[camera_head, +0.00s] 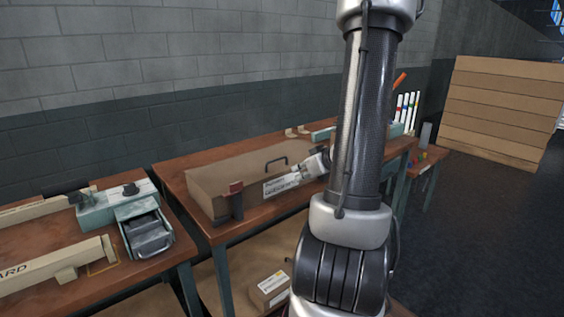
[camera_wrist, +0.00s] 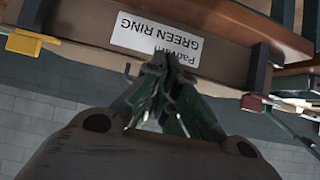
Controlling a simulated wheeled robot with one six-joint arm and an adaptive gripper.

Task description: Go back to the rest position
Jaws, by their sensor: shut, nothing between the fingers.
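My gripper (camera_wrist: 160,66) shows in the wrist view with its fingertips together and nothing between them. The fingers point at the front of a brown case with a white label (camera_wrist: 155,38) reading "GREEN RING", upside down. In the head view the brown case (camera_head: 215,180) lies on the middle wooden bench, with a dark handle (camera_head: 277,161) on top. My gripper (camera_head: 318,163) is close to the case's right end, partly hidden behind my arm. I cannot tell whether it touches the case.
A dark red-brown post (camera_head: 236,201) stands at the bench's front edge. A left bench carries a teal unit with an open drawer (camera_head: 148,237) and beige bars. A cardboard box (camera_head: 270,288) sits low. Wooden planks (camera_head: 500,105) stand at right; dark floor is clear there.

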